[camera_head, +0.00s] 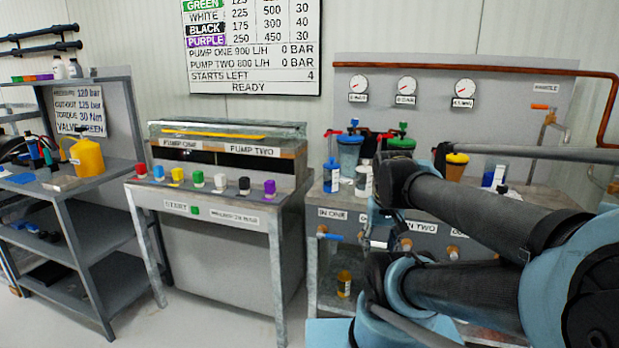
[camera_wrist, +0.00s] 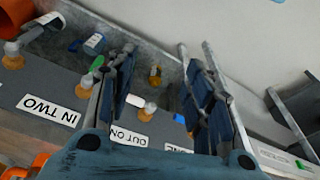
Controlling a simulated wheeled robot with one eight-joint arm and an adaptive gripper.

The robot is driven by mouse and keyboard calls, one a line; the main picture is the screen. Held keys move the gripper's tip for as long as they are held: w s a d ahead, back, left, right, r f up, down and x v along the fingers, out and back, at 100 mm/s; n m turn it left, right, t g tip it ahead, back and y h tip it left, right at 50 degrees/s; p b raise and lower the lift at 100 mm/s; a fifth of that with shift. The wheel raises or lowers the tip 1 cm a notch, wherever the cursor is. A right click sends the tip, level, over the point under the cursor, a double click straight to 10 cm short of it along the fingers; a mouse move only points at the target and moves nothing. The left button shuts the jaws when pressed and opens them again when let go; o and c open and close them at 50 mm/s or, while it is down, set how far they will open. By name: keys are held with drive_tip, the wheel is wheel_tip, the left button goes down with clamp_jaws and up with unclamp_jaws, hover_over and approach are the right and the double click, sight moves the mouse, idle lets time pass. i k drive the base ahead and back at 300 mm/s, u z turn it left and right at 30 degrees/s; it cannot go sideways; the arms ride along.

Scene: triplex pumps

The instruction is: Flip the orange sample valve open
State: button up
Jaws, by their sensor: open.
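An orange lever (camera_head: 541,106) sticks out from the back panel at the right, below a small label, in the head view. I cannot tell for sure whether it is the sample valve. My gripper (camera_wrist: 162,75) is open in the wrist view, its dark fingers apart and empty. A brass fitting with a white end (camera_wrist: 147,111) shows between the fingers, beside the OUT label (camera_wrist: 128,136), at a distance I cannot judge. No orange lever is clear between the fingers. In the head view my arm hides part of the right bench.
The front panel carries a blue lever (camera_head: 333,237) and an IN TWO label (camera_wrist: 48,109). A green lever (camera_wrist: 97,63) is left of my gripper. A button console (camera_head: 205,195) stands left; pump-top containers (camera_head: 349,150) crowd the bench.

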sight(533, 106)
drive_tip(key=z, duration=0.7)
drive_tip(key=k, duration=0.6)
drive_tip(key=z, duration=0.55)
drive_tip(key=i, duration=1.1)
drive_tip(key=u, duration=0.05)
